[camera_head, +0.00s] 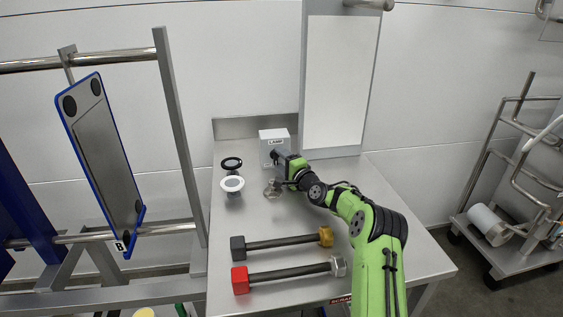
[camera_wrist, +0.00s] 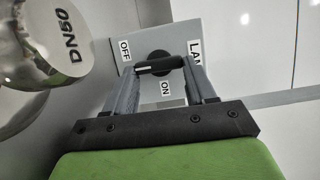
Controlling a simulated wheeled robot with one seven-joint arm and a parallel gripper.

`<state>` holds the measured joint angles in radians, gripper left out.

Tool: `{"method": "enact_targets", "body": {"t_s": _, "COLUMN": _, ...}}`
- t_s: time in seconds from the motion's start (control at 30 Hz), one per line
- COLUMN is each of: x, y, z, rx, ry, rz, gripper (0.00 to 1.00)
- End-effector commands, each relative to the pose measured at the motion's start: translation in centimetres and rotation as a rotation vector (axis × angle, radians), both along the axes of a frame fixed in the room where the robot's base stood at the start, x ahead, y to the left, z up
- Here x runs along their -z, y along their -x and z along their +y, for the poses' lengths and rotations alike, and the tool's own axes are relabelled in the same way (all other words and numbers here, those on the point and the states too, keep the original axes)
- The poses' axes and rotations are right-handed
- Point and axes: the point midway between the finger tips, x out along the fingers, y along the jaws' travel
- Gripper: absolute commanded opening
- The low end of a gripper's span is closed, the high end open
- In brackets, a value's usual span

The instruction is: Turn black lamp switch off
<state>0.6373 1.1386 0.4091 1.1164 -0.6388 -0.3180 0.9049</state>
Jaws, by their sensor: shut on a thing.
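The grey lamp switch box (camera_head: 266,149) stands at the back of the steel table, with a LAMP label near its top. In the wrist view the black lamp switch (camera_wrist: 158,65) sits on the box face (camera_wrist: 180,40), with OFF and ON labels beside it. Its handle lies roughly crosswise in the picture, with a pale mark at its left end. My gripper (camera_head: 275,156) reaches the front of the box. In the wrist view its two fingers (camera_wrist: 162,70) are at the two ends of the handle, shut on it. In the head view my gripper hides the switch.
A shiny round part marked DN50 (camera_wrist: 35,60) is close on the left in the wrist view. Black and white rings (camera_head: 232,184) stand left of my gripper. Two dumbbell-like bars (camera_head: 285,242) lie at the table's front. A white panel (camera_head: 336,80) rises behind.

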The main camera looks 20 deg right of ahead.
Motion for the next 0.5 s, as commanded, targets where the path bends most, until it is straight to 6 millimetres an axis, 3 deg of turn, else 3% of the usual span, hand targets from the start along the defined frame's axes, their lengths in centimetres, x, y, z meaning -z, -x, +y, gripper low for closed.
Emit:
{"method": "enact_targets", "body": {"t_s": 0.33, "x": 0.08, "y": 0.01, "z": 0.01, "rx": 0.000, "ry": -0.005, "rz": 0.001, "gripper": 0.25}}
{"method": "enact_targets", "body": {"t_s": 0.37, "x": 0.08, "y": 0.01, "z": 0.01, "rx": 0.000, "ry": -0.006, "rz": 0.001, "gripper": 0.60}}
{"method": "enact_targets", "body": {"t_s": 0.5, "x": 0.07, "y": 0.00, "z": 0.02, "rx": 0.000, "ry": -0.004, "rz": 0.001, "gripper": 0.81}}
